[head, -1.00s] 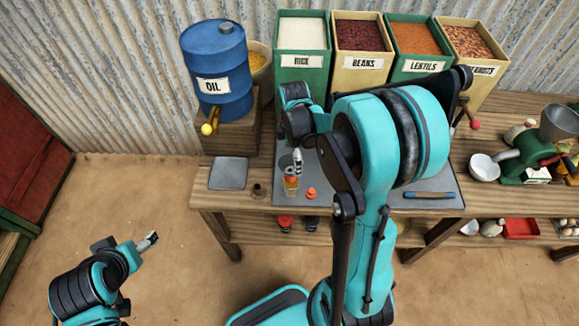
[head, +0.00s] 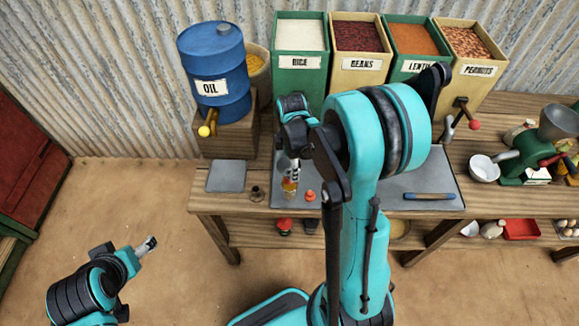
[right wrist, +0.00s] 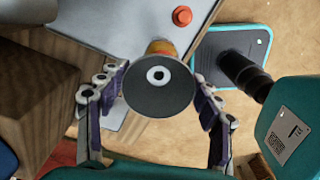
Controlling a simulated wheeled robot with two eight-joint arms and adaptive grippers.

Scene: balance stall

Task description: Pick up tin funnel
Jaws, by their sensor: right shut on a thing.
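The tin funnel (right wrist: 140,98) shows in the right wrist view as a dark grey disc with a pale ring at its centre. My right gripper (right wrist: 158,85) is shut on it, one finger on each side. In the head view my right gripper (head: 293,170) is low over the left part of the grey mat, and the funnel is hard to make out there. An orange-and-yellow bottle (right wrist: 161,47) is partly hidden behind the funnel; I cannot tell whether they touch. My left gripper (head: 150,243) is off the table at lower left, too small to read.
An orange cap (head: 310,196) lies on the grey mat (head: 400,184). A small dark piece (head: 257,193) stands left of the mat, near a grey plate (head: 227,176). A blue oil drum (head: 214,65) on a wooden box is behind. A blue-handled tool (head: 430,197) lies at right.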

